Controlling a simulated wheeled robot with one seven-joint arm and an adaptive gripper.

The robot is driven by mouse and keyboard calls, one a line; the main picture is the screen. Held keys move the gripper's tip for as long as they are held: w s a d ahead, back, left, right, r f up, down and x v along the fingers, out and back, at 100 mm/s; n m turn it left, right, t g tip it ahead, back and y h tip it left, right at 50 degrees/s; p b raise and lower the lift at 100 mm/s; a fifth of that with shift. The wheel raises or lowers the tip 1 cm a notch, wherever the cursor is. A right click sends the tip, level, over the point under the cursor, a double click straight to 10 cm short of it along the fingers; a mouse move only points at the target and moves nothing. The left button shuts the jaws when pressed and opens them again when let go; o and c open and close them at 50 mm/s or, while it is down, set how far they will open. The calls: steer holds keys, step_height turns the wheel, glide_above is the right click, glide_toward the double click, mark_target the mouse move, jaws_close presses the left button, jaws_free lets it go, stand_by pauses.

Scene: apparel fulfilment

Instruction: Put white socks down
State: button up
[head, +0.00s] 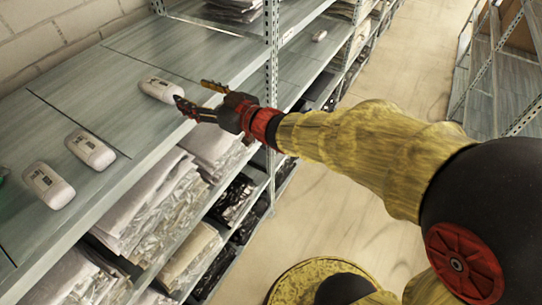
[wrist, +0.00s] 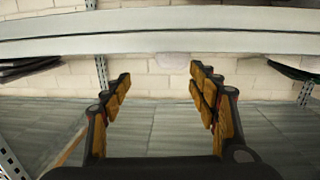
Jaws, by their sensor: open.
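A white, rounded sock pack (head: 160,90) with a small label lies on the grey upper shelf (head: 60,110) in the head view. My gripper (head: 198,97) is just to its right, over the shelf's front edge, with its fingers apart. In the wrist view my gripper (wrist: 156,85) is open, with nothing held between its fingers. A faint pale shape (wrist: 173,61) shows beyond the fingertips there; I cannot tell whether it is the sock pack. Two similar white packs, one (head: 90,150) nearer and one (head: 48,185) nearest, lie farther left on the same shelf.
A metal upright (head: 271,60) stands just behind my gripper. Bagged garments (head: 150,205) fill the lower shelves. Another small white item (head: 319,36) lies on the shelf beyond the upright. The aisle floor (head: 385,70) is clear; another rack (head: 500,70) stands at the right.

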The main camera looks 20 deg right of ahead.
steer(key=s+d+m+g+h, duration=0.1)
steer(key=s+d+m+h, duration=0.3)
steer(key=d, duration=0.3)
steer(key=s+d+m+g+h, duration=0.1)
steer(key=s+d+h, duration=0.3)
steer(key=d+h, duration=0.15)
steer(key=s+f+g, duration=0.2)
steer(key=s+g, duration=0.1)
steer(key=s, duration=0.7)
steer(key=s+a+f+m+g+y, duration=0.1)
steer(key=s+f+g, duration=0.2)
steer(key=s, duration=0.7)
steer(key=shift+s+a+f+g, duration=0.2)
steer(key=shift+s+g, duration=0.2)
steer(key=shift+g, duration=0.2)
steer(key=shift+f, duration=0.1)
step_height(320, 180, down, 15)
steer(key=b, duration=1.5)
steer(key=shift+c, duration=0.5)
